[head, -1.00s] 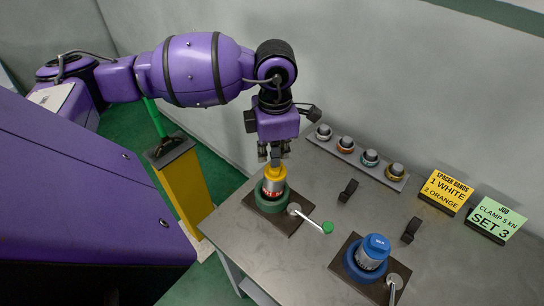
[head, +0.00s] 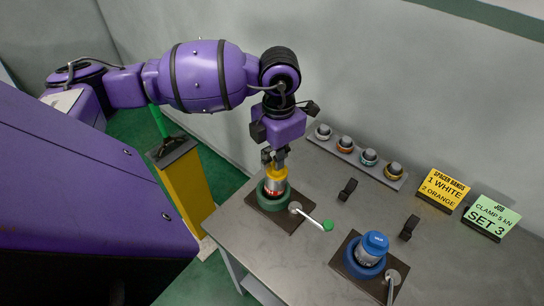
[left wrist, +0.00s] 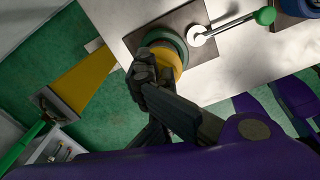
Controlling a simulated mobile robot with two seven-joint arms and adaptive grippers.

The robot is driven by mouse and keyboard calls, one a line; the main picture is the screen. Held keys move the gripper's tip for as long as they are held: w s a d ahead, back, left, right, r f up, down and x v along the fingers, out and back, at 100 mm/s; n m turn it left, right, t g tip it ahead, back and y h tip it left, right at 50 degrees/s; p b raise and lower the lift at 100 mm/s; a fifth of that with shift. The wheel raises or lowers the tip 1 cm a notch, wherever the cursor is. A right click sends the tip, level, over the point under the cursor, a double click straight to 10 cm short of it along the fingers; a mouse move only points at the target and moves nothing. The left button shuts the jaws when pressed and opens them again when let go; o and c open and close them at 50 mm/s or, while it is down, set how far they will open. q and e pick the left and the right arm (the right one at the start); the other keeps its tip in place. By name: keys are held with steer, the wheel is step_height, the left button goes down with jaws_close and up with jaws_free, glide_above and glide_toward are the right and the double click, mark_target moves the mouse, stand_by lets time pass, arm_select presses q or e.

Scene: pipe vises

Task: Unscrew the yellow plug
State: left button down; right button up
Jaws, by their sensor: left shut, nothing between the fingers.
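The yellow plug (head: 277,172) sits on top of a silver-and-red cylinder held upright in the green ring vise (head: 264,201) on the left dark plate. My left gripper (head: 275,157) points down directly over the plug, its fingertips at the plug's top. Its fingers look shut with nothing between them. In the left wrist view the shut fingers (left wrist: 143,78) partly cover the yellow plug (left wrist: 172,58); whether they touch it I cannot tell. My right gripper is not in view.
A green-knobbed lever (head: 327,225) sticks out from the vise. A blue-capped cylinder stands in the blue vise (head: 352,264) to the right. A rack (head: 382,176) of several banded pieces and two signs (head: 444,187) line the back.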

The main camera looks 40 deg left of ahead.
arm_select(q)
steer(key=n+p, duration=0.3)
steer(key=n, duration=0.6)
steer(key=shift+r, duration=0.2)
steer(key=shift+n+p, duration=0.3)
steer(key=shift+f, duration=0.15)
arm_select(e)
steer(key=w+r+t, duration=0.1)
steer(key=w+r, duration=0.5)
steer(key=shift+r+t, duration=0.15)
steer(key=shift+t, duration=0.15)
